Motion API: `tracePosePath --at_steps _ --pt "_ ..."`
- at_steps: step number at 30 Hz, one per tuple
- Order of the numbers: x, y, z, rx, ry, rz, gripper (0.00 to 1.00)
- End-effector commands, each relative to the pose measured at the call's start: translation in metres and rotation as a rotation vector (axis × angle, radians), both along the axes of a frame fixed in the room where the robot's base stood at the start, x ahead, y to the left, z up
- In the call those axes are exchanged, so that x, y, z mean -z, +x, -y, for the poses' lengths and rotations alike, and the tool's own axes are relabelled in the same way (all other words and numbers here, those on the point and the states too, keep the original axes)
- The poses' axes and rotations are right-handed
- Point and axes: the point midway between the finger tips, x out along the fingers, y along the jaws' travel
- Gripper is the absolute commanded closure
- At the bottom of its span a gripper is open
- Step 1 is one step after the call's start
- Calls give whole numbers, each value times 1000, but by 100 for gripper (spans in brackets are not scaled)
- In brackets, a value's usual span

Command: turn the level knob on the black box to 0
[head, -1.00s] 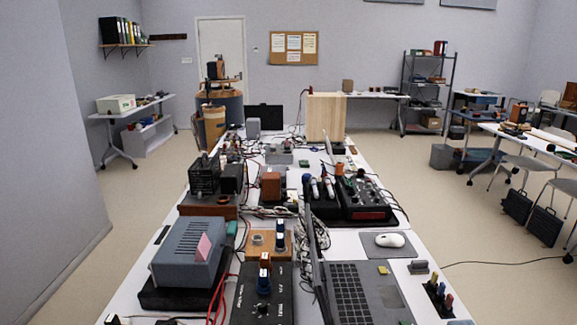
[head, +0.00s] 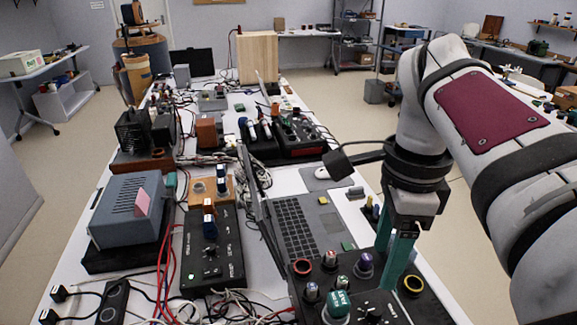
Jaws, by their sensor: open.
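A black box (head: 212,258) lies left of the laptop in the head view, with small knobs and white marks on its top.
An open laptop (head: 297,230) lies between the black box and my arm. A grey-blue instrument (head: 130,208) stands left, with red and blue wires (head: 165,250) beside the black box.

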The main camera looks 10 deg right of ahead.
Motion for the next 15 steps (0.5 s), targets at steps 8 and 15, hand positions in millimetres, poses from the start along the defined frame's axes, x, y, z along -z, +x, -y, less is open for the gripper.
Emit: tracePosePath --at_steps 8,15 --pt "16 6 19 190 -13 -2 36" --pt "89 6 18 186 -12 -1 36"
